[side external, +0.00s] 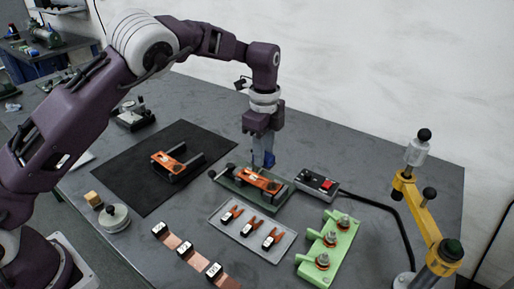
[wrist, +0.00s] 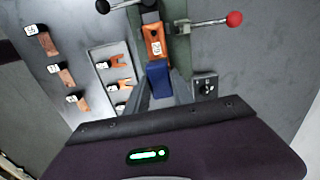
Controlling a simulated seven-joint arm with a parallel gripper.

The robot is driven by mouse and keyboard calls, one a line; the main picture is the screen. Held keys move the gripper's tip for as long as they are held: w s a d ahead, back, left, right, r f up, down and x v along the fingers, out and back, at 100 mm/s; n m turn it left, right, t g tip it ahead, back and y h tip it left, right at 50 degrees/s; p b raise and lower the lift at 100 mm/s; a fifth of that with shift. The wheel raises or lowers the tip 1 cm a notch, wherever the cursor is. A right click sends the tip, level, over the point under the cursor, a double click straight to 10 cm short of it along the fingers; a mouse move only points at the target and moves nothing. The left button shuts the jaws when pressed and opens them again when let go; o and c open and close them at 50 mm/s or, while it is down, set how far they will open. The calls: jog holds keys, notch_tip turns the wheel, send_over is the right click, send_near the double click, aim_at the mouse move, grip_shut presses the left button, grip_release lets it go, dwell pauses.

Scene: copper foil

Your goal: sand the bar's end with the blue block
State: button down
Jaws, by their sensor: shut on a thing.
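My gripper (side external: 262,152) points down above the green fixture (side external: 236,188) and is shut on the blue block (side external: 264,158). In the wrist view the blue block (wrist: 160,80) sits between the fingers. The orange copper bar (side external: 262,181), with a white tag, lies in the green fixture. In the wrist view the bar (wrist: 154,36) is just beyond the block, and the block's far edge appears close to the bar's near end. I cannot tell whether they touch. The fingers partly hide the block in the side view.
A control box with a red switch (side external: 319,184) stands right of the fixture. A grey tray (side external: 279,251) of forked copper pieces and tagged strips (side external: 185,248) lie in front. A green stand (side external: 331,243) and yellow post are at right. Another copper piece (side external: 172,163) is on the black mat. A red-knobbed lever (wrist: 234,19) sticks out.

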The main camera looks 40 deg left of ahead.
send_over(262, 182)
jog(key=shift+d+f, duration=0.1)
jog(key=shift+f, duration=2.6)
jog(key=shift+d+f, duration=0.4)
jog(key=shift+f, duration=0.4)
jog(key=shift+d, duration=2.55)
jog(key=shift+a, duration=3.05)
notch_tip(262, 182, up, 8)
jog(key=shift+d+r, duration=0.1)
